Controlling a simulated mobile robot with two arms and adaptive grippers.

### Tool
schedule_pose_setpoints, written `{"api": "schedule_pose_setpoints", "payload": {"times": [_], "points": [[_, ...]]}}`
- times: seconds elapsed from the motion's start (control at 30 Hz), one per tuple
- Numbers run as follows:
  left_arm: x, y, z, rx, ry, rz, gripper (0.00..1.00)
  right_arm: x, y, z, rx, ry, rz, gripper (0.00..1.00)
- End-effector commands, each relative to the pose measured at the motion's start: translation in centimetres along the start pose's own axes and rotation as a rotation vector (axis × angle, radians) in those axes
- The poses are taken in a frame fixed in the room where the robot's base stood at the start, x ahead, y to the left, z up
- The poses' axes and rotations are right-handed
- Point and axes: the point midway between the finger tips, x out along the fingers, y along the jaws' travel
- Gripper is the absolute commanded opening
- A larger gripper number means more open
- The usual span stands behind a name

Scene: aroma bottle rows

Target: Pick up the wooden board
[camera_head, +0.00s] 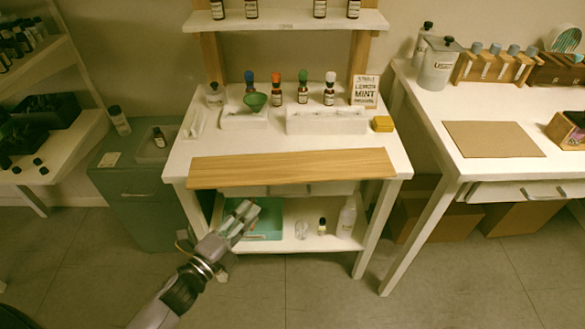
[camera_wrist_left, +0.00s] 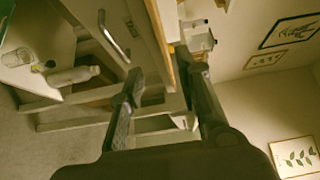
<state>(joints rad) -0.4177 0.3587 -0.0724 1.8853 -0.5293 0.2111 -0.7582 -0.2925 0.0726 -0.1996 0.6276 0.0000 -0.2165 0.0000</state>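The wooden board (camera_head: 292,167) is long and light brown. It lies flat across the front of the white table, along the front edge. My left gripper (camera_head: 243,213) is in front of the table, below the left part of the board, and looks apart from it. In the left wrist view its two fingers stand apart (camera_wrist_left: 163,75), so it is open. The wooden edge of the board (camera_wrist_left: 158,32) shows there beyond the gap between the fingers. I see nothing held. My right gripper is in neither view.
Drawer handles sit below the tabletop. A lower shelf holds a teal tray (camera_head: 266,224) and a white bottle (camera_head: 347,217).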

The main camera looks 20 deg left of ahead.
Motion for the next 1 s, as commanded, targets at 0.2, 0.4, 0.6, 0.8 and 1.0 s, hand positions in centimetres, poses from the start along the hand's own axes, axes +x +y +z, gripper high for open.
{"api": "schedule_pose_setpoints", "payload": {"times": [0.2, 0.4, 0.6, 0.8, 1.0], "points": [[4.4, -0.2, 0.1, -0.002, 0.0, -0.002, 0.32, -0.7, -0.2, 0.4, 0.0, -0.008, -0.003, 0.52], [6.7, 0.0, 0.0, -0.003, -0.001, 0.001, 0.32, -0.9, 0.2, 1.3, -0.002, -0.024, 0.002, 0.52], [8.1, -0.1, 0.3, -0.003, -0.001, 0.0, 0.32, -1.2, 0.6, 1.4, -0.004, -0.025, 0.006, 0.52], [11.0, -0.1, 0.6, -0.004, -0.001, -0.001, 0.32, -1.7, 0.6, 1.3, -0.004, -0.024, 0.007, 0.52], [12.2, 0.1, 0.6, -0.004, -0.001, 0.001, 0.32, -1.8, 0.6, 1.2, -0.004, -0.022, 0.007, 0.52]]}}
